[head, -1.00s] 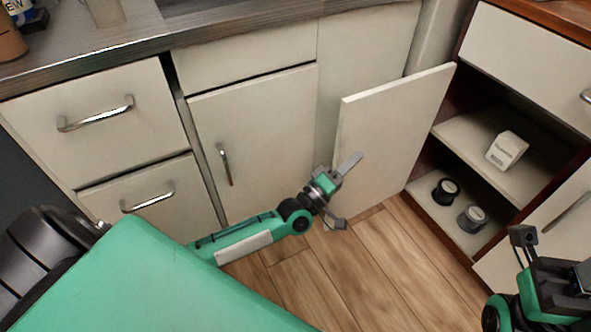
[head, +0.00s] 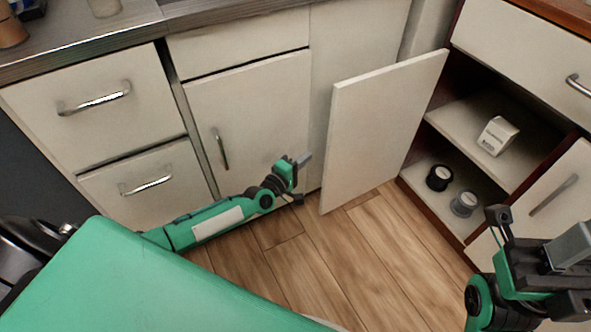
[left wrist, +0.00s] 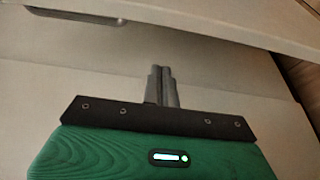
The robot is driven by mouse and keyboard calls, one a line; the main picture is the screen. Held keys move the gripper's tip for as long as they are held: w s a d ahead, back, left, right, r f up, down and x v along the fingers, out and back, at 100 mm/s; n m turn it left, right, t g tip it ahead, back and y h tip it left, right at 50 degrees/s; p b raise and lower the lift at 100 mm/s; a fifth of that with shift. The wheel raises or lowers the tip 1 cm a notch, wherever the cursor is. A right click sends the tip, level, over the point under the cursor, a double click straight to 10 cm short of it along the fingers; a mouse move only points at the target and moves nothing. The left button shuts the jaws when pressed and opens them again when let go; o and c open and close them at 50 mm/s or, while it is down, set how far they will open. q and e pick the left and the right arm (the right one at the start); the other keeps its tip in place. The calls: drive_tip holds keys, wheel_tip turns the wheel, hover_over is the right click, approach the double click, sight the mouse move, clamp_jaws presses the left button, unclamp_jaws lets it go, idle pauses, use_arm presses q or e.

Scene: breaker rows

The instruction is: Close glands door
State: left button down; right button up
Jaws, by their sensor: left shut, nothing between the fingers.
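The glands door is a plain cream cabinet door (head: 383,130) that stands wide open in the head view, hinged at the cabinet on the right. Its free edge points left and forward. My left gripper (head: 303,165) is low, just left of that free edge and apart from it. Its fingers (left wrist: 161,86) are together and empty in the left wrist view, in front of pale panels. My right gripper (head: 572,247) is at the lower right in front of the right cabinet; its finger gap cannot be made out.
The open cabinet's shelves (head: 470,125) hold a white box (head: 497,135), a black round container (head: 439,178) and a grey one (head: 464,204). A closed cabinet door (head: 255,130) and drawers (head: 95,105) stand at left. Wooden floor (head: 345,245) lies clear below the door.

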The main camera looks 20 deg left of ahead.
use_arm(q)
drive_tip(key=shift+w+d, duration=0.2)
drive_tip(key=shift+d, duration=0.85)
drive_tip(key=shift+w+d, duration=0.2)
drive_tip(key=shift+d, duration=0.85)
